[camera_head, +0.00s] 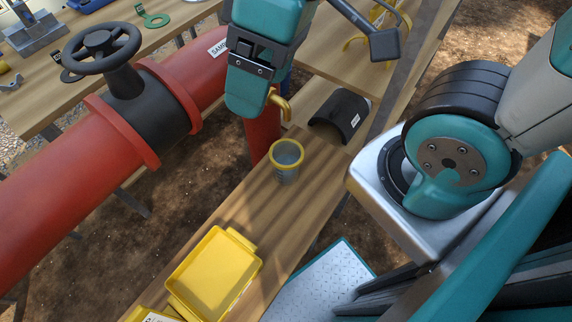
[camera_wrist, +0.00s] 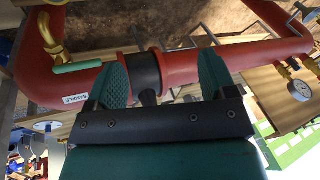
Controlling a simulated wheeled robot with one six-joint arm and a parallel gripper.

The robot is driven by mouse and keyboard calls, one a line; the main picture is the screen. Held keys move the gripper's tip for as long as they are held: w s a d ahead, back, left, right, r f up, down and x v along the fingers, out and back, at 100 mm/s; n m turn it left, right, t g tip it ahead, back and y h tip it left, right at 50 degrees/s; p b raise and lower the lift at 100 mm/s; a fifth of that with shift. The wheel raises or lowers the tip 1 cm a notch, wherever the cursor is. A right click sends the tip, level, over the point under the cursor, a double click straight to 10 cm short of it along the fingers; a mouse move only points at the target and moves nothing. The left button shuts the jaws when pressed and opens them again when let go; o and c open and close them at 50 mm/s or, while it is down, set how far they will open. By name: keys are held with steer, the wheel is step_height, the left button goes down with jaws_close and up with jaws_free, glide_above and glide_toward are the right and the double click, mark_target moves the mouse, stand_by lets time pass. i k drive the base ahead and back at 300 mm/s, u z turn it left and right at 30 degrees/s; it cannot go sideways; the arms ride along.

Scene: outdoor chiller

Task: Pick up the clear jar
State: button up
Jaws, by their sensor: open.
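The clear jar (camera_head: 286,168) stands upright on the wooden bench in the head view, with a yellow rim around its open top. It does not show in the wrist view. My gripper (camera_head: 246,104) hangs above and a little left of the jar in the head view, apart from it. In the wrist view my gripper (camera_wrist: 164,75) has its two teal textured fingers spread wide, with nothing held between them. The red pipe and its black section show beyond the fingers.
A brass tap (camera_head: 280,104) sits close above the jar; it also shows in the wrist view (camera_wrist: 50,42). The red pipe (camera_head: 50,200) with a black handwheel (camera_head: 102,50) runs at left. A black curved cover (camera_head: 341,115) and yellow tray (camera_head: 215,272) rest on the bench (camera_head: 256,205).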

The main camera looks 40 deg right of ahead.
mark_target(287, 156)
steer(key=k, duration=0.5)
steer(key=u, duration=2.7)
steer(key=k, duration=1.25)
steer(key=z, duration=1.6)
steer(key=i, duration=0.5)
steer(key=u, duration=0.05)
